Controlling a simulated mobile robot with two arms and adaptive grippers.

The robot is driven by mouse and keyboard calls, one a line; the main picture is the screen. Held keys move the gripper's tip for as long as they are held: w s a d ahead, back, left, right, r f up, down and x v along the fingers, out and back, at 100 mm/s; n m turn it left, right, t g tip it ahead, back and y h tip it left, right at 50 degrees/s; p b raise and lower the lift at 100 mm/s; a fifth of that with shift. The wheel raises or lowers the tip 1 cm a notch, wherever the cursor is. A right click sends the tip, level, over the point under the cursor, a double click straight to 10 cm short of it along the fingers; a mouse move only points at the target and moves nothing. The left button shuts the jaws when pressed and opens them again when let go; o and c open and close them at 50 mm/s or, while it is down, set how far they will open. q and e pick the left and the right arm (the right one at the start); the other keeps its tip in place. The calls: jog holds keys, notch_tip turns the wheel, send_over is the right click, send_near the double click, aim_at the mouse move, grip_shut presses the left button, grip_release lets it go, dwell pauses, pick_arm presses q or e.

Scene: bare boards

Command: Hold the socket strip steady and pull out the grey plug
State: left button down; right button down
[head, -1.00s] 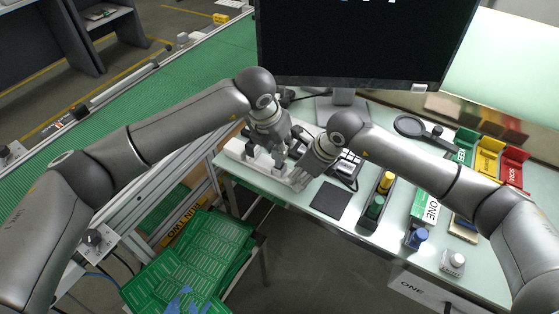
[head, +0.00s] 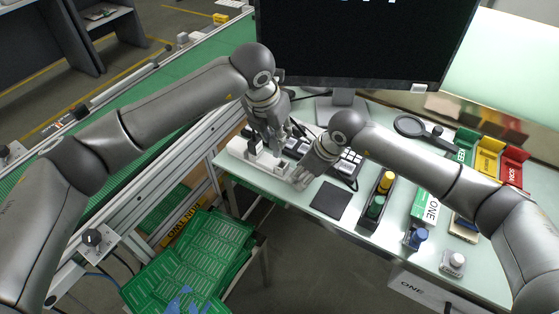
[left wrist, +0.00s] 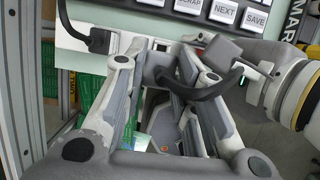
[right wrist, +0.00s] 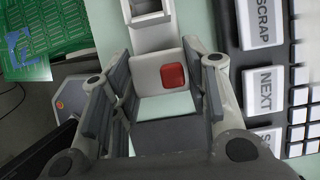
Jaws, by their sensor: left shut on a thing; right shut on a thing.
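The white socket strip (head: 264,163) lies along the front left edge of the table. In the right wrist view its end with a red switch (right wrist: 174,76) sits between my right gripper's fingers (right wrist: 155,88), which are shut on it. My right gripper (head: 303,181) is at the strip's right end in the head view. My left gripper (head: 277,150) is above the strip. In the left wrist view it is shut on the grey plug (left wrist: 157,68), whose dark cord (left wrist: 208,94) curves off to the right. The plug looks raised off the strip; its prongs are hidden.
A black plug (left wrist: 100,40) sits on the strip nearby. A keypad with labelled keys (right wrist: 262,90) lies close beside the strip. A monitor (head: 365,45) stands behind. A black mat (head: 330,200) and a bottle rack (head: 370,212) are to the right.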

pick_arm(q)
jog(key=shift+d+r, duration=0.45)
jog(key=shift+d, duration=0.1)
pick_arm(e)
jog(key=c, duration=0.7)
grip_release()
jog(key=shift+s+a+f, duration=0.15)
jog(key=shift+s+a, duration=0.35)
jog(key=shift+a, duration=0.15)
pick_arm(q)
jog(key=shift+a+f, duration=0.3)
jog(key=shift+f, duration=0.05)
pick_arm(e)
jog(key=v, duration=0.8)
jog(key=w+d+v, duration=0.1)
jog(key=v, duration=0.3)
